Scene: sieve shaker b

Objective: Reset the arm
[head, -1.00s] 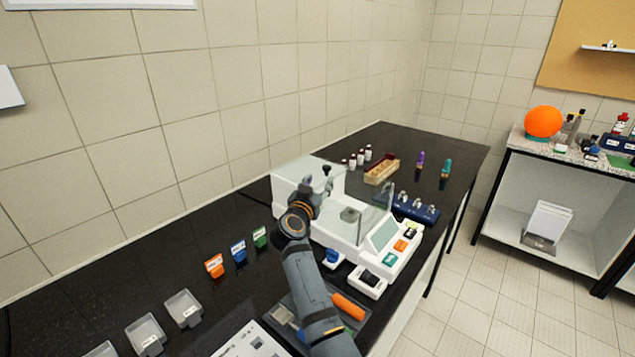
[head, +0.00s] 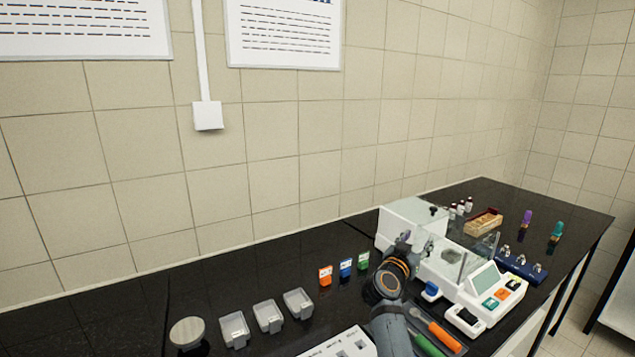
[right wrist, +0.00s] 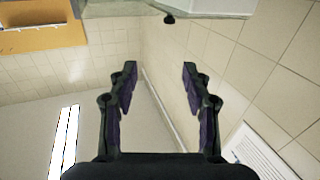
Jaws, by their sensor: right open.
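My right gripper shows in the right wrist view (right wrist: 160,82) with its two dark fingers wide apart and nothing between them. In the head view my right arm rises from the bottom edge. Its wrist is in front of the left part of a white benchtop machine (head: 460,276) with a screen and coloured buttons. The gripper's fingertips are hard to make out there, and I cannot tell whether they touch the machine. My arm hides part of the machine's near left side. My left gripper is in neither current view.
The black bench (head: 250,285) runs along a tiled wall. A wooden rack (head: 484,222) and a dark blue holder (head: 521,268) lie beyond.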

